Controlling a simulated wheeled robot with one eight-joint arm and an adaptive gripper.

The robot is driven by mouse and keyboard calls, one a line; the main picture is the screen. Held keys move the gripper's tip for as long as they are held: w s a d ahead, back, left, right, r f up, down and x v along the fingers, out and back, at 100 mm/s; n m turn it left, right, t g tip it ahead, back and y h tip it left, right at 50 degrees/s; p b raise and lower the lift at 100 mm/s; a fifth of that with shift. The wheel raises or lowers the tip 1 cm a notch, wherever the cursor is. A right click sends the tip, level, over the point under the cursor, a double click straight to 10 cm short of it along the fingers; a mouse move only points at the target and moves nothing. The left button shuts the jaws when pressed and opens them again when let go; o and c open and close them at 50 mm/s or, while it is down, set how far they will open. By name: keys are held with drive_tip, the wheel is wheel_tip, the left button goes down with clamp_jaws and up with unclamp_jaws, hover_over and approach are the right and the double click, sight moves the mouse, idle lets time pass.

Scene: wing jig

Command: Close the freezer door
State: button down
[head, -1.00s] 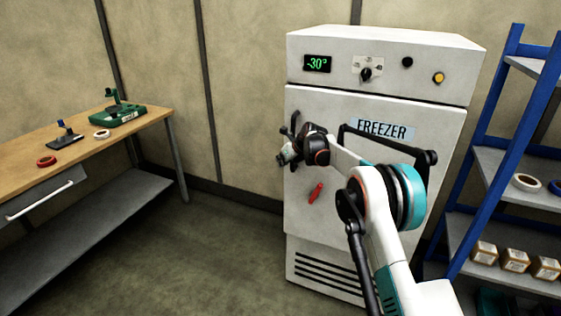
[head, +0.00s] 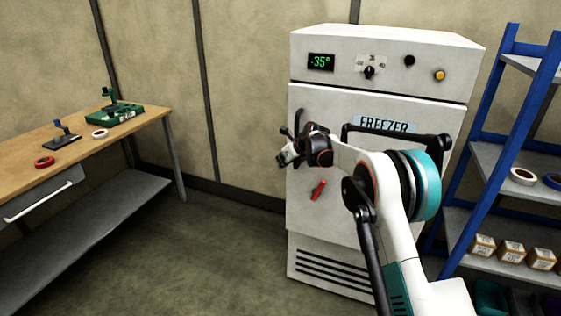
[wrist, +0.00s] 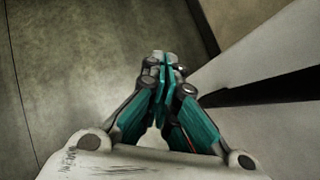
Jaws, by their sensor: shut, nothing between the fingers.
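The white freezer (head: 385,55) stands upright in the head view. Its front door (head: 335,215) looks flush or nearly flush with the cabinet; I cannot tell whether a small gap remains. A black bar handle (head: 440,148) and a FREEZER label (head: 384,124) are on the door, partly covered by my arm. A small red piece (head: 318,190) sits lower on the door. My gripper (head: 284,159) is at the door's left edge, shut and empty. In the wrist view my gripper (wrist: 163,60) has its teal fingers together, beside pale panels separated by a dark band.
A wooden workbench (head: 140,125) with tape rolls and a green tool stands at the left. A blue shelf rack (head: 495,130) with boxes (head: 512,248) stands close to the freezer's right. The floor (head: 215,250) between bench and freezer is clear.

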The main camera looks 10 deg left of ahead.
drive_tip(key=s+a+r+p, duration=0.2)
drive_tip(key=s+r, duration=0.4)
drive_tip(key=s, duration=0.1)
drive_tip(key=s+d+r+n+h, duration=0.1)
drive_tip(key=s+d+r+n, duration=0.5)
drive_tip(key=s+d+r, duration=0.35)
drive_tip(key=s+d+r+n+h, duration=0.2)
drive_tip(key=s+d+r+n, duration=0.5)
drive_tip(key=s+d, duration=0.4)
drive_tip(key=s+d+f+n+h, duration=0.1)
drive_tip(key=s+d+n, duration=0.3)
drive_tip(key=s, duration=0.6)
drive_tip(key=s+d+f+n+h+b, duration=0.1)
drive_tip(key=s+d+f+n, duration=0.3)
drive_tip(key=s, duration=0.6)
drive_tip(key=s+d+f+n+t+h, duration=0.1)
drive_tip(key=s+d+f+n, duration=0.2)
drive_tip(key=s+n, duration=0.3)
drive_tip(key=s+d, duration=0.1)
drive_tip(key=s, duration=0.3)
drive_tip(key=shift+s+d, duration=0.35)
drive_tip(key=shift+d, duration=0.05)
drive_tip(key=shift+r, duration=0.1)
